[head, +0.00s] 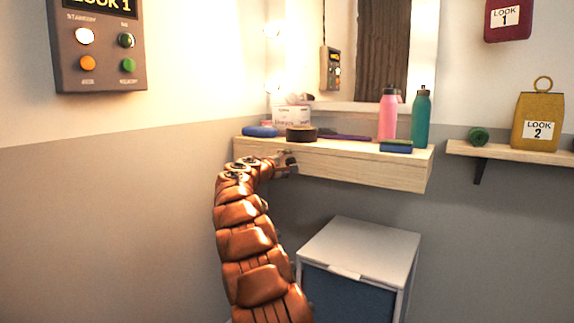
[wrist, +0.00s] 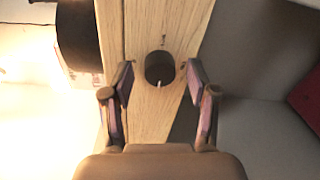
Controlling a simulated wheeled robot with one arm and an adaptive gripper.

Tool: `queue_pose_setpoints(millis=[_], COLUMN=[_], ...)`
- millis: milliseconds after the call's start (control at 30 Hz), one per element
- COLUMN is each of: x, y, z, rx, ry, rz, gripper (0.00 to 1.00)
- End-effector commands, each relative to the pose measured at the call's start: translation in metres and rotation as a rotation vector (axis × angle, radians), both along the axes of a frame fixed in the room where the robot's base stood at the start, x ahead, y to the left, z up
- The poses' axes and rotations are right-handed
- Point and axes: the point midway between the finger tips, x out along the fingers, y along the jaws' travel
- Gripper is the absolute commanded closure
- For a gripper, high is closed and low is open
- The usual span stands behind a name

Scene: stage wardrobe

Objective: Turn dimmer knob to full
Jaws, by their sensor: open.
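The dimmer knob (wrist: 160,67) is a dark round knob on the front face of the pale wooden shelf (head: 390,172). In the wrist view a short light mark shows on its lower edge. My gripper (wrist: 159,84) is open, its two fingers apart on either side of the knob in the picture. I cannot tell whether either finger touches it. In the head view my gripper (head: 288,163) is at the shelf's front face, and the knob is not clearly visible there.
On the shelf are a black round item (head: 301,134), a blue item (head: 260,132), a pink bottle (head: 387,115), a teal bottle (head: 421,116) and a blue block (head: 396,146). A white-topped cabinet (head: 362,250) stands below. A control panel (head: 100,45) is on the left wall.

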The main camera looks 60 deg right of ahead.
Motion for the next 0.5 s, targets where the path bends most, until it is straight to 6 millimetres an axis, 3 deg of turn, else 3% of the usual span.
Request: queue_pose_setpoints(millis=[267, 500], x=[0.0, -0.001], y=[0.013, 0.04], z=[0.004, 0.004], rx=[-0.003, -0.002], ry=[-0.001, 0.001], rz=[0.001, 0.001], gripper=[0.41, 0.41])
